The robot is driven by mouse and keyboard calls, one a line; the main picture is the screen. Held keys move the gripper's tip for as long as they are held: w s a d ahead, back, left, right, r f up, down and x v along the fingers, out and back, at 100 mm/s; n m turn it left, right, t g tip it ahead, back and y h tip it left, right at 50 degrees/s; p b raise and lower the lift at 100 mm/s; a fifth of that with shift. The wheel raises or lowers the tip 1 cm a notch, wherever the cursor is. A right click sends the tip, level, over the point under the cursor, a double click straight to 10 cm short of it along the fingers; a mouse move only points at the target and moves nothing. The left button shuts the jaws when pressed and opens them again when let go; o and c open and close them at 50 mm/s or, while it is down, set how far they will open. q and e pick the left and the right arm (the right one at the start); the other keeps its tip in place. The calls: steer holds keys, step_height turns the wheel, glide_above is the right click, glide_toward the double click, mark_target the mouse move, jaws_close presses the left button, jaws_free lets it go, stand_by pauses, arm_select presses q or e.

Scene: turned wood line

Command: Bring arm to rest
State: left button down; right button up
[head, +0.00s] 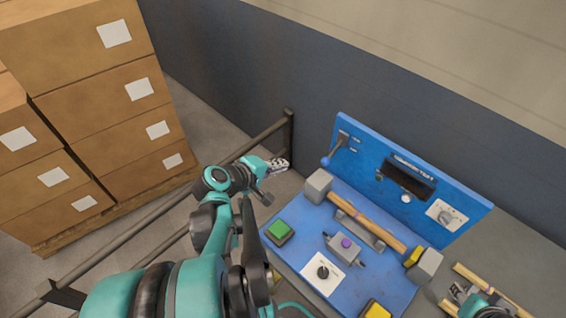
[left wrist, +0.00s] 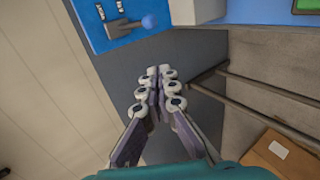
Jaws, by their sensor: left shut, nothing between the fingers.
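My left arm reaches up from the bottom of the head view. Its gripper (head: 278,165) is off the back left of the blue panel, near the dark railing, and touches nothing I can see. In the left wrist view the left gripper (left wrist: 160,72) has its fingers together and empty. Teal and dark parts of my right arm show at the bottom right of the head view, beside wooden rods; its fingers cannot be made out there.
A blue panel (head: 395,295) on the bench carries a wooden rod (head: 368,223), a green button (head: 279,230), a purple button (head: 346,243) and a black knob (head: 323,272). A railing (head: 258,140) runs behind my left arm. Stacked cartons (head: 90,60) stand at left.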

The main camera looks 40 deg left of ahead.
stand_by(0.4)
arm_select(q)
steer(key=d+f+m+g+b, duration=0.2)
steer(key=d+f+m+b, duration=0.1)
steer(key=d+m, duration=0.5)
steer(key=s+d+f+m+g+b, duration=0.1)
steer(key=d+f+m+g+b, duration=0.1)
steer(key=d+m+b, duration=0.3)
steer(key=d+f+m, duration=0.1)
steer(key=d+m, duration=0.3)
steer(key=d, duration=0.1)
steer(key=shift+f+m+b, duration=0.3)
arm_select(e)
step_height(320, 180, down, 9)
steer(key=shift+r, duration=0.2)
arm_select(q)
steer(key=shift+d, duration=0.1)
